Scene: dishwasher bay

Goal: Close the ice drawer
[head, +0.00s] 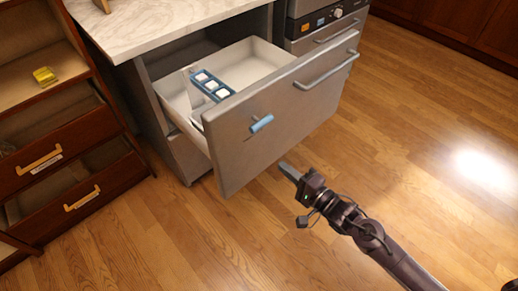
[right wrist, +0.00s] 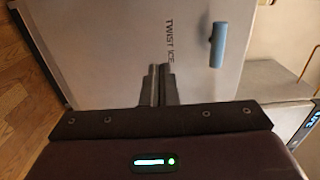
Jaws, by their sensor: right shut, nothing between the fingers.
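The ice drawer (head: 240,135) is pulled well out of the counter, with its grey front facing right and forward. It has a long bar handle (head: 325,70) and a small blue handle (head: 261,123). A blue tray with white cubes (head: 212,86) sits inside its white bin. My right gripper (head: 287,169) is shut and empty, low in front of the drawer front. In the right wrist view, its closed fingers (right wrist: 158,84) point at the front, below the "TWIST ICE" lettering and left of the blue handle (right wrist: 217,45). Whether they touch the front cannot be told. My left gripper is out of view.
A marble counter (head: 150,22) lies above the drawer. A wooden cabinet (head: 70,150) with open drawers and a yellow object (head: 44,76) stands at left. A grey appliance (head: 320,25) stands behind. The wooden floor in front and at right is clear.

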